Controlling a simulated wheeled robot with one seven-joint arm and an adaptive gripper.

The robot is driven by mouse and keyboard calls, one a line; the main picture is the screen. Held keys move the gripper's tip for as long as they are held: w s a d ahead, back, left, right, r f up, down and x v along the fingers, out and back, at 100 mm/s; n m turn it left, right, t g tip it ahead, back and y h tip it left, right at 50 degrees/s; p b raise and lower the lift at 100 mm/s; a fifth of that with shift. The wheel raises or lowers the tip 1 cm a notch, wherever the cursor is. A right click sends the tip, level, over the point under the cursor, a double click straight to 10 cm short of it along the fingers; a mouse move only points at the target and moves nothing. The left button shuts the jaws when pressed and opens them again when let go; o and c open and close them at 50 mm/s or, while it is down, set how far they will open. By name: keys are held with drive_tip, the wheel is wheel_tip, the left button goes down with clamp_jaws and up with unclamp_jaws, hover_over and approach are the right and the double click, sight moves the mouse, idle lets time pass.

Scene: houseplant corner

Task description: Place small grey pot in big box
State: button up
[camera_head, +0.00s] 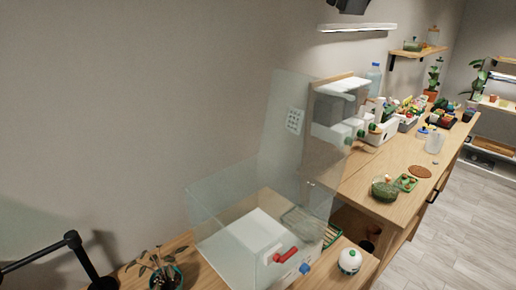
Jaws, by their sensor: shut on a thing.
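A big box with clear walls and a pale floor (248,236) stands on the near wooden table. A tall clear panel (290,120) rises behind it. The box looks empty apart from a red-handled item (286,254) at its front side, which I cannot tell as inside or outside. No small grey pot can be made out. My gripper cannot be made out, so its hold is hidden.
A leafy plant (160,266) stands left of the box and a white round container (349,261) right of it. A green rack (310,224) lies behind. The longer table (390,163) holds bins, a green bowl (384,188) and a jug (434,143).

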drive_tip(key=r, duration=0.1)
drive_tip(key=a+r, duration=0.2)
drive_tip(key=r, duration=0.1)
drive_tip(key=shift+s, duration=0.3)
drive_tip(key=a+f+n, duration=0.1)
drive_tip(key=a+f, duration=0.3)
drive_tip(key=f, duration=0.5)
drive_tip(key=a+f+n+g+y, duration=0.1)
drive_tip(key=a+f+n, duration=0.1)
drive_tip(key=a+f, duration=0.5)
drive_tip(key=a+f+n, duration=0.1)
drive_tip(key=a+f, duration=0.1)
drive_tip(key=f, duration=0.9)
drive_tip(key=n+g+y, duration=0.1)
drive_tip(key=n+g, duration=0.2)
drive_tip(key=n, duration=0.4)
hover_over(257, 247)
drive_tip(key=s, duration=0.3)
wheel_tip(257, 247, down, 36)
wheel_tip(257, 247, down, 6)
drive_tip(key=shift+w+d+p, duration=0.1)
drive_tip(key=shift+p, duration=0.5)
drive_tip(key=shift+f+p, duration=0.6)
drive_tip(key=shift+f, duration=1.6)
